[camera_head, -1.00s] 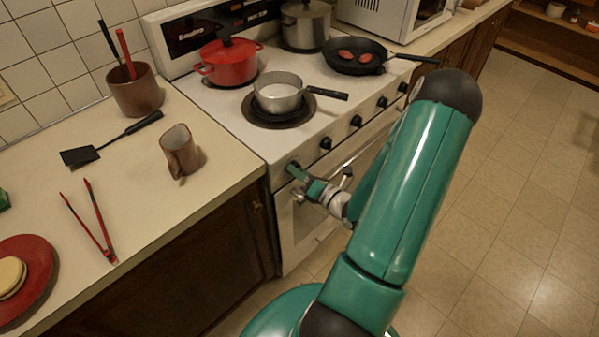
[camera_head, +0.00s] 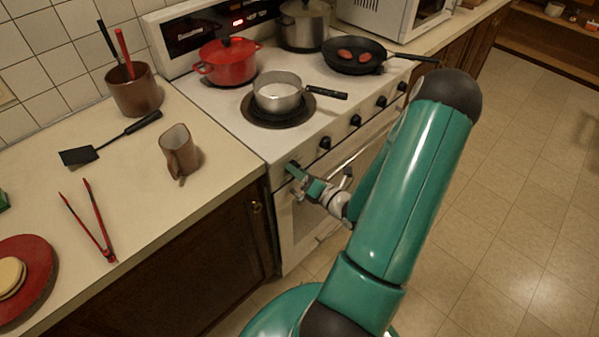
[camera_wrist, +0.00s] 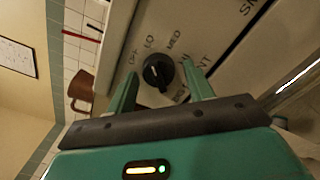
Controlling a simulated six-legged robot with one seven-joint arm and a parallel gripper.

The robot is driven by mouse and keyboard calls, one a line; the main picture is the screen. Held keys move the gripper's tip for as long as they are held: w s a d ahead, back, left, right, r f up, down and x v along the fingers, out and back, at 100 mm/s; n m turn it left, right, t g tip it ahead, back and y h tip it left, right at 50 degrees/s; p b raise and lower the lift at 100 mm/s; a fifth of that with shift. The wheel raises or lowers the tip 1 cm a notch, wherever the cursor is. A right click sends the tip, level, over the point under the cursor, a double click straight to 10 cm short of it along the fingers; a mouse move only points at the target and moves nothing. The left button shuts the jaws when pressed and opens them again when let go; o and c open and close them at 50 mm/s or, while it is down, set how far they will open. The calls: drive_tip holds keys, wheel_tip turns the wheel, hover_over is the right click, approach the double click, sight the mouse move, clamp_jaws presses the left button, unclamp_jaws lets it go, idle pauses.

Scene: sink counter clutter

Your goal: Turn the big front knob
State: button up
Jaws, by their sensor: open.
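The big front knob (camera_wrist: 157,72) is round and black, with a pale pointer mark, on the stove's light front panel. Printed words, LO and MED among them, surround it in the wrist view. My gripper (camera_wrist: 160,68) is open, with one green finger on each side of the knob. The knob lies between the fingertips, and a small gap seems to show on both sides; I cannot tell whether either touches. In the head view my gripper (camera_head: 299,173) is at the leftmost knob of the front row and largely hides it.
Several smaller black knobs (camera_head: 355,120) continue along the stove front to the right. A saucepan (camera_head: 278,92) stands on the near burner, its handle toward the front edge. A brown mug (camera_head: 179,151) stands on the left counter. The floor (camera_head: 510,220) at right is clear.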

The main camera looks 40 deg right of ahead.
drive_tip(key=shift+w+a+r, duration=0.1)
drive_tip(key=shift+w+r, duration=0.05)
drive_tip(key=shift+r, duration=0.05)
